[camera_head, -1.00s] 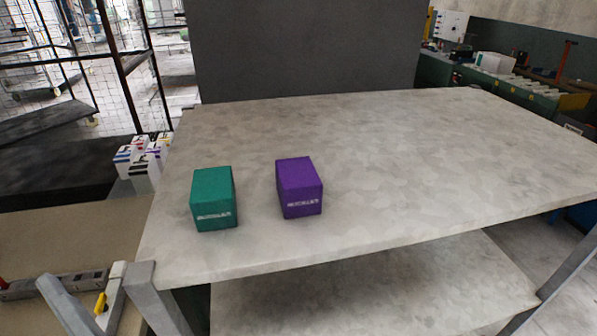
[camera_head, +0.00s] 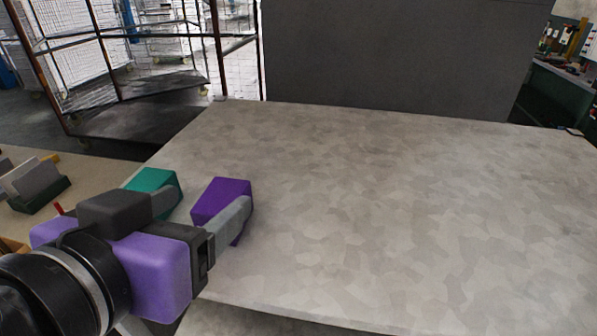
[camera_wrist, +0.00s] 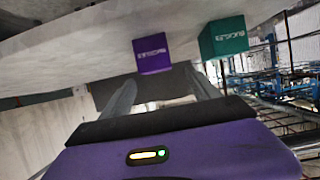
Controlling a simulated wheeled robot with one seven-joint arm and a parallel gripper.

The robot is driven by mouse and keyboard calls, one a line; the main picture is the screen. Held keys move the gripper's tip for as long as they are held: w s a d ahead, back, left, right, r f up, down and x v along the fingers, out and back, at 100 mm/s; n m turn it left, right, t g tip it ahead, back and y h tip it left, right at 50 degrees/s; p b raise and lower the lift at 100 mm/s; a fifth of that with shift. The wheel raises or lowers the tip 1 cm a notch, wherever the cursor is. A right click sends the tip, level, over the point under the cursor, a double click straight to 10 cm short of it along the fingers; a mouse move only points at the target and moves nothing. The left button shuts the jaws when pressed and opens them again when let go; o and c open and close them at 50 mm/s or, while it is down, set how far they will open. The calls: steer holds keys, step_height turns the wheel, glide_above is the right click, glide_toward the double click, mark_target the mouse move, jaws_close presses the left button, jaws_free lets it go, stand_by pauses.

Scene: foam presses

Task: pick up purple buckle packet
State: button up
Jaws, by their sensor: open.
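The purple buckle packet (camera_head: 222,195) is a small box with white lettering. It stands upright on the grey table near its left front part. My gripper (camera_head: 210,200) is open at the lower left of the head view, and its right finger covers part of the packet. In the wrist view the packet (camera_wrist: 152,56) lies just beyond the two spread fingertips (camera_wrist: 163,82), roughly in line with the gap between them. I see no clear contact.
A teal box (camera_head: 153,180) stands on the table left of the purple packet, partly behind my gripper. It also shows in the wrist view (camera_wrist: 224,38). The table (camera_head: 400,210) is bare to the right. A dark panel (camera_head: 390,55) rises behind it.

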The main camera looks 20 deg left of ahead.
mark_target(219, 199)
steer(key=x, duration=0.2)
steer(key=shift+w+d+f, duration=0.1)
steer(key=shift+w+f, duration=0.05)
steer(key=shift+w, duration=0.15)
steer(key=shift+f+p+x, duration=0.2)
steer(key=shift+p+x, duration=0.3)
steer(key=shift+x, duration=0.75)
steer(key=shift+f+p+x, duration=0.15)
steer(key=shift+p+x, duration=0.3)
steer(key=shift+x, duration=0.85)
steer(key=shift+s, duration=0.2)
jaws_close()
steer(key=shift+r, duration=0.15)
